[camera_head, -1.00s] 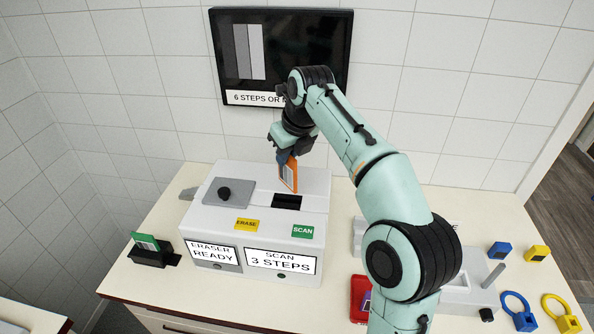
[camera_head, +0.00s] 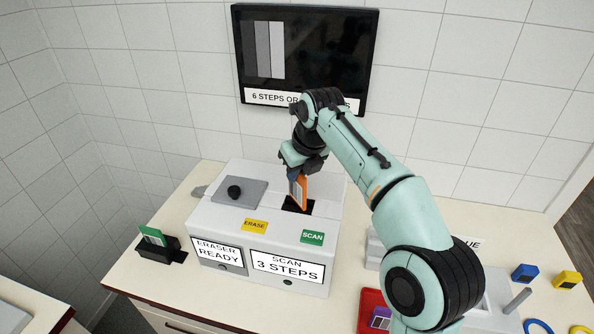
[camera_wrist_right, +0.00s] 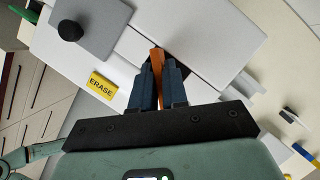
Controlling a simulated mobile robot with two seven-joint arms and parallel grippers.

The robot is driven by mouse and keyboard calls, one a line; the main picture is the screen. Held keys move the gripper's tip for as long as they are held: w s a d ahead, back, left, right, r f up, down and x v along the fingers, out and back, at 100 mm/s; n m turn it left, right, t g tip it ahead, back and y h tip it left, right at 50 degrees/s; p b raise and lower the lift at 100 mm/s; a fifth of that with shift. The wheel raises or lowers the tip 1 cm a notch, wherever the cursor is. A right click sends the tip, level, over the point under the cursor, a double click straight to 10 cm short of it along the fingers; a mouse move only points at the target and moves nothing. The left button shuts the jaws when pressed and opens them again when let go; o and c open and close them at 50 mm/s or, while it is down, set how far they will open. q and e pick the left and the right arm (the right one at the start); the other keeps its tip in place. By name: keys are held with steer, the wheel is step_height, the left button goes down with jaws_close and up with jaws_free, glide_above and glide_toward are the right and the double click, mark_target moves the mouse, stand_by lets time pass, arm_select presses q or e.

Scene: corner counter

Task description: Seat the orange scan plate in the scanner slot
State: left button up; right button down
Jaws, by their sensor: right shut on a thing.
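The orange scan plate (camera_head: 302,191) is upright and slightly tilted in my right gripper (camera_head: 298,176), which is shut on it. In the head view the plate's lower end is at the dark scanner slot (camera_head: 291,206) in the top of the white machine (camera_head: 222,212). I cannot tell how far it is in. In the right wrist view the orange plate (camera_wrist_right: 157,62) shows edge-on between the blue-grey fingers (camera_wrist_right: 157,85), over the dark slot. My left gripper is in neither view.
The machine also has a grey lid with a black knob (camera_head: 235,192) and ERASE (camera_head: 255,226) and SCAN (camera_head: 312,237) labels. A green plate in a black holder (camera_head: 160,250) stands left. A red tray (camera_head: 369,304) and blue and yellow items lie right.

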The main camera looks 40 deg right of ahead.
steer(key=shift+s+d+f, duration=0.15)
steer(key=shift+s+f, duration=0.1)
steer(key=shift+f, duration=0.15)
steer(key=c, duration=1.1)
jaws_free()
steer(key=shift+w+r, duration=0.1)
steer(key=shift+c, duration=0.2)
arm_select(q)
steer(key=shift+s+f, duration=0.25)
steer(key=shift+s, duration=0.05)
arm_select(e)
steer(key=shift+r, duration=0.35)
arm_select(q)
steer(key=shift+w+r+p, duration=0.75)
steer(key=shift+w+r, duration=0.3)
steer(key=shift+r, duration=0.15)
arm_select(e)
steer(key=v, duration=1.2)
steer(key=shift+r, duration=0.2)
